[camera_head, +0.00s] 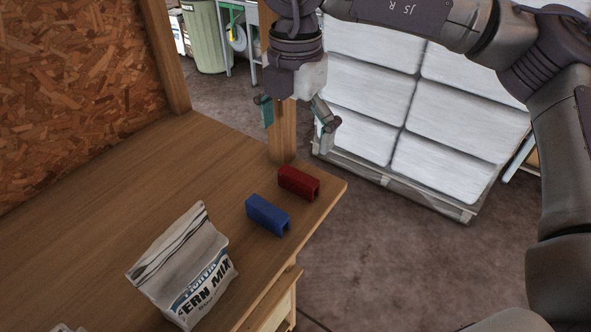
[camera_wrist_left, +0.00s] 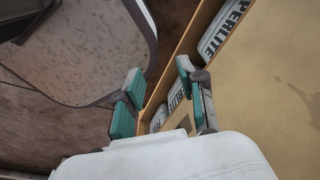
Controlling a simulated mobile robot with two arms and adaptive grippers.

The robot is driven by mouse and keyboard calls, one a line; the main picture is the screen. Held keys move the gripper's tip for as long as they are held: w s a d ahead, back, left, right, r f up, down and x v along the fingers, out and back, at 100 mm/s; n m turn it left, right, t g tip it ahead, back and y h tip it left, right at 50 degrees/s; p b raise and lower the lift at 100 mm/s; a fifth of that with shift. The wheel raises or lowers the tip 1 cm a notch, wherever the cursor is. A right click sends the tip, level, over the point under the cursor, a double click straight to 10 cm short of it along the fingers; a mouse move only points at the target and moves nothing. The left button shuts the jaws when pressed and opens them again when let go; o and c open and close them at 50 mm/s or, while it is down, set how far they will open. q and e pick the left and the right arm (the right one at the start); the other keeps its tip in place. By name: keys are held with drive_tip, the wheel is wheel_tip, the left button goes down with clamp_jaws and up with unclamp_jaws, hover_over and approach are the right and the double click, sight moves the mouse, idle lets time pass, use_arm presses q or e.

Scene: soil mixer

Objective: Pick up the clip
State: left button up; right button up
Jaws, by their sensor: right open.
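Two clips lie on the wooden table near its right corner: a red clip (camera_head: 298,183) and, nearer to me and to the left, a blue clip (camera_head: 267,215). Both are short channel-shaped blocks, apart from each other. My right gripper (camera_head: 297,117) hangs above and beyond the red clip, with its fingers spread and nothing between them. My left gripper is outside the head view. In the left wrist view, my left gripper (camera_wrist_left: 160,72) has its fingers apart and empty; no clip shows there.
A white fern mix bag (camera_head: 190,268) stands on the wooden table (camera_head: 110,195), left of the clips. A post (camera_head: 282,135) rises behind the red clip. Stacked white bales (camera_head: 445,105) stand beyond. The left wrist view shows perlite bags (camera_wrist_left: 222,28) beside a wooden surface.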

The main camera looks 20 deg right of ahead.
drive_tip(key=p, duration=0.1)
hover_over(299, 174)
drive_tip(key=f, duration=0.4)
drive_tip(key=shift+a+f, duration=0.25)
drive_tip(key=shift+f, duration=0.3)
wheel_tip(299, 174, down, 2)
drive_tip(key=shift+s+d+f+p, duration=0.1)
drive_tip(key=shift+d+f+p, duration=0.05)
drive_tip(key=shift+p, duration=1.1)
wheel_tip(299, 174, down, 2)
drive_tip(key=shift+f+p, duration=0.25)
drive_tip(key=shift+p, duration=0.1)
drive_tip(key=shift+d+f, duration=0.1)
drive_tip(key=shift+f, duration=0.25)
use_arm(q)
drive_tip(key=r, duration=0.2)
drive_tip(key=s+r, duration=0.1)
drive_tip(key=r, duration=0.1)
drive_tip(key=shift+r, duration=0.25)
use_arm(e)
drive_tip(key=c, duration=0.8)
